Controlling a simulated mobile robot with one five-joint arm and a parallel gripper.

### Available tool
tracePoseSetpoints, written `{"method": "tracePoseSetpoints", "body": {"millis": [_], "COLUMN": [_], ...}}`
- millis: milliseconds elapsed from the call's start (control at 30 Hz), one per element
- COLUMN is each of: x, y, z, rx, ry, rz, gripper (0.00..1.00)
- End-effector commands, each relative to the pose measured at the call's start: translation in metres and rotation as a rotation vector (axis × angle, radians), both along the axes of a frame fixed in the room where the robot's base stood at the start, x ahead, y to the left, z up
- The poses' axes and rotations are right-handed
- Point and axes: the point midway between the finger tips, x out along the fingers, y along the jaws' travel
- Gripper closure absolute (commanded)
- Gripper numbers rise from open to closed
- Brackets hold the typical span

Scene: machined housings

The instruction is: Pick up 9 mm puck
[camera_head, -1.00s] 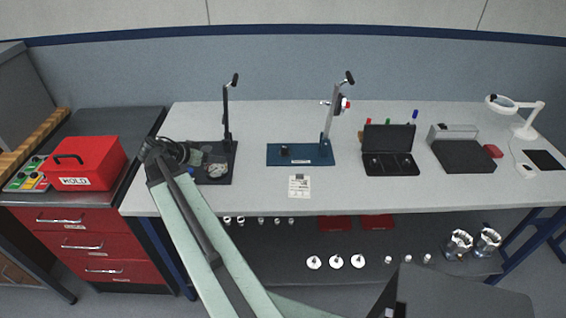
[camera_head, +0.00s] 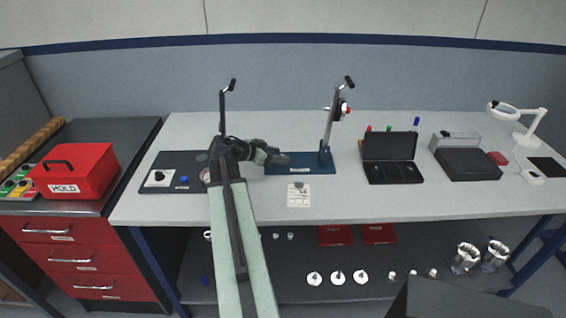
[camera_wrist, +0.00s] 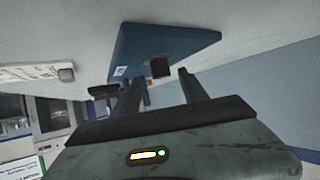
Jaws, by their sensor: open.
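No label shows which piece is the 9 mm puck. A short dark cylinder (camera_wrist: 160,67) stands on the blue base plate (camera_wrist: 185,40) in the wrist view. In the head view my arm hides it. A small grey round piece (camera_wrist: 66,74) sits at the end of the white card (camera_wrist: 30,72); it also shows in the head view (camera_head: 298,185). My gripper (camera_head: 284,158) is open over the left part of the blue base plate. In the wrist view the dark cylinder appears between the fingertips of my gripper (camera_wrist: 157,84), with nothing held.
An upright post (camera_head: 328,125) with a lever rises from the blue plate's right end. A black base plate (camera_head: 160,160) with another post is left of my arm. An open black case (camera_head: 390,145) stands to the right.

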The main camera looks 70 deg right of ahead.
Motion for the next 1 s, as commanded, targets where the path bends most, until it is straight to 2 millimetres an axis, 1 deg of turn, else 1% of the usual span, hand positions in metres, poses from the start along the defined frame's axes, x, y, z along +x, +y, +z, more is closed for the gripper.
{"method": "tracePoseSetpoints", "body": {"millis": [33, 133, 367, 400, 467, 500, 533, 567, 867, 1000], "x": [-0.003, -0.011, -0.013, -0.013, -0.013, -0.013, -0.013, -0.013, -0.012, -0.012], "y": [-0.009, -0.02, -0.022, -0.022, -0.022, -0.022, -0.021, -0.021, -0.021, -0.021], "z": [-0.009, -0.016, -0.014, -0.014, -0.014, -0.014, -0.014, -0.014, -0.012, 0.0], "rx": [0.0, 0.0, 0.0, 0.0, 0.001, 0.001, 0.001, 0.001, 0.0, 0.0], "ry": [0.0, 0.0, 0.0, 0.0, 0.0, 0.0, 0.0, 0.0, 0.0, 0.0], "rz": [-0.002, -0.001, 0.001, 0.001, 0.001, 0.001, 0.001, 0.001, 0.001, 0.001], "gripper": [0.49, 0.49, 0.49, 0.6, 0.77, 0.88, 0.96, 1.0, 1.0, 1.0]}}
